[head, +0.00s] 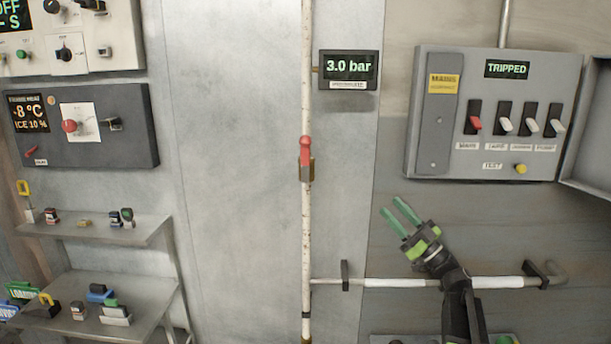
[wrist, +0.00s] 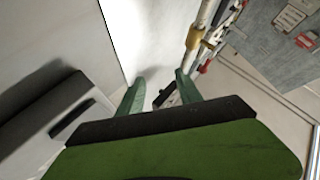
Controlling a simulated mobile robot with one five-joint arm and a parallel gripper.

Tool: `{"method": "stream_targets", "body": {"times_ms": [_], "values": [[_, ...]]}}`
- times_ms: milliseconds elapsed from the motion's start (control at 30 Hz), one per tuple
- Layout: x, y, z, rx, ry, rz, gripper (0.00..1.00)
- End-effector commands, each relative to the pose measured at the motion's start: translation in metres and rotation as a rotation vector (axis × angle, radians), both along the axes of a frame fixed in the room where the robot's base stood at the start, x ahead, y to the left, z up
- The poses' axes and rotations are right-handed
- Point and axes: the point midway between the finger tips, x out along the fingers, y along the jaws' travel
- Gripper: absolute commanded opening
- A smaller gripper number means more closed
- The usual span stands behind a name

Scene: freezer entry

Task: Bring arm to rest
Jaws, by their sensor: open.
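My gripper (head: 400,217) is raised in front of the wall at the right of the head view, below and left of the breaker box. Its two green fingers are apart and nothing is between them. In the wrist view the fingers of my gripper (wrist: 158,90) also stand apart and empty, with a pale wall and a pipe beyond them. My dark arm comes up from the bottom edge of the head view.
The breaker box (head: 440,145) reads TRIPPED, and its door (head: 592,130) stands open at right. A vertical pipe (head: 306,230) carries a red-handled valve (head: 306,155). A horizontal pipe (head: 390,283) passes behind my arm. Shelves (head: 150,232) with small items are at left.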

Motion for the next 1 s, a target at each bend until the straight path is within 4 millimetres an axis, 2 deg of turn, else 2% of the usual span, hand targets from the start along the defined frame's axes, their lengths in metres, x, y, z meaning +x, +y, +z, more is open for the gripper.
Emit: {"method": "stream_targets", "body": {"times_ms": [33,100,167,200,267,333,367,400,433,500,567,600,700,800,900,1000], "values": [[-0.003,0.045,-0.016,-0.057,0.055,0.073,0.42],[-0.008,0.100,-0.043,-0.147,0.150,0.172,0.42],[-0.017,0.145,-0.071,-0.229,0.247,0.256,0.42],[-0.026,0.173,-0.091,-0.288,0.319,0.309,0.42],[-0.041,0.211,-0.125,-0.383,0.441,0.381,0.42],[-0.065,0.247,-0.169,-0.507,0.613,0.450,0.42],[-0.077,0.259,-0.190,-0.564,0.698,0.469,0.42],[-0.094,0.271,-0.219,-0.641,0.824,0.482,0.42],[-0.106,0.275,-0.241,-0.701,0.927,0.479,0.42],[-0.132,0.270,-0.285,-0.814,1.160,0.427,0.42],[-0.148,0.254,-0.314,-0.883,1.341,0.340,0.42],[-0.157,0.240,-0.328,-0.913,1.449,0.269,0.42],[-0.174,0.195,-0.354,-0.936,1.688,0.056,0.42],[-0.188,0.152,-0.368,-0.907,1.881,-0.187,0.42],[-0.198,0.117,-0.373,-0.823,2.026,-0.424,0.42],[-0.201,0.101,-0.373,-0.677,2.132,-0.595,0.42]]}}
